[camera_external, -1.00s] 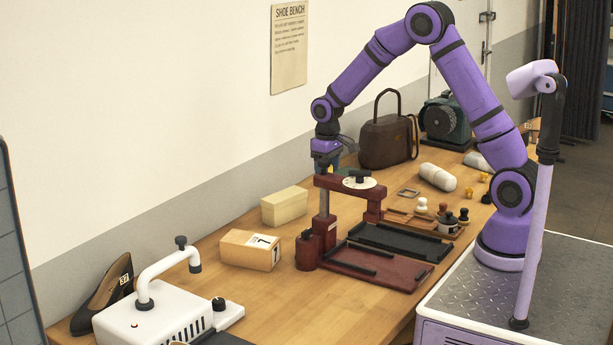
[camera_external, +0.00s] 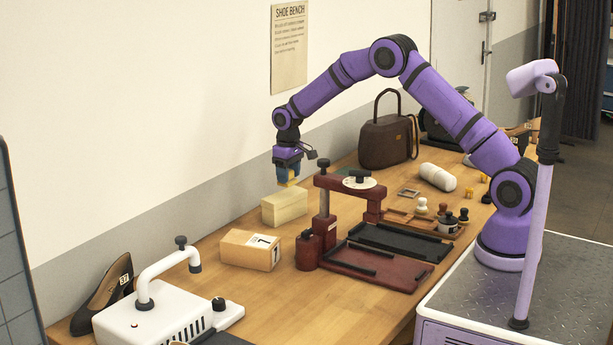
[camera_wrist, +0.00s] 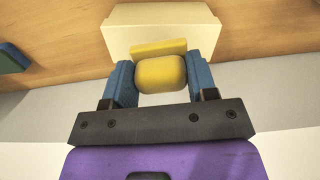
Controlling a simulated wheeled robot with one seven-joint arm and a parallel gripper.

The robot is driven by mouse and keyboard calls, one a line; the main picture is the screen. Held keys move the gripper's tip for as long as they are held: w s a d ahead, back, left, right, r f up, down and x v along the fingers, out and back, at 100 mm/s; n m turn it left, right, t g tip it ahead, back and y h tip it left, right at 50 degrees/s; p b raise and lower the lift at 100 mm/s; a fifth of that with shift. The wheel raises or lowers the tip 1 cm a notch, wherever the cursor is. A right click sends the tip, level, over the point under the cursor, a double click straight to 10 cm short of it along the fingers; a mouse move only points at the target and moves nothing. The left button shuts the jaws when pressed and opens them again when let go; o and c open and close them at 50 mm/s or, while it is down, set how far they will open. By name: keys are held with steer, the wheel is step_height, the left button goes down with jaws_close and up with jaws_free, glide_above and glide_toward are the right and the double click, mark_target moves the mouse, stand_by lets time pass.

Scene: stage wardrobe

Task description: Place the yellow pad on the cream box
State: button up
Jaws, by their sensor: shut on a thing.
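The cream box (camera_external: 284,207) stands on the bench near the wall. My gripper (camera_external: 289,181) is above it, pointing down. In the wrist view my gripper (camera_wrist: 160,78) has its two blue fingers shut on the yellow pad (camera_wrist: 162,74), one finger on each side. A little of the yellow pad (camera_external: 291,183) shows under the fingers in the external view. The cream box (camera_wrist: 160,20) lies beyond the pad in the wrist view. The pad looks close above the box; I cannot tell whether they touch.
A tan box with a white label (camera_external: 236,250) stands in front of the cream box. A dark red press (camera_external: 324,205) is close on the right. A brown bag (camera_external: 386,145) stands farther back. A white machine (camera_external: 150,318) and a dark shoe (camera_external: 104,292) are at the front left.

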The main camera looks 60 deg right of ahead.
steer(key=shift+w+d, duration=0.1)
steer(key=shift+w, duration=0.6)
steer(key=shift+f, duration=1.8)
steer(key=shift+f, duration=0.15)
steer(key=o, duration=0.9)
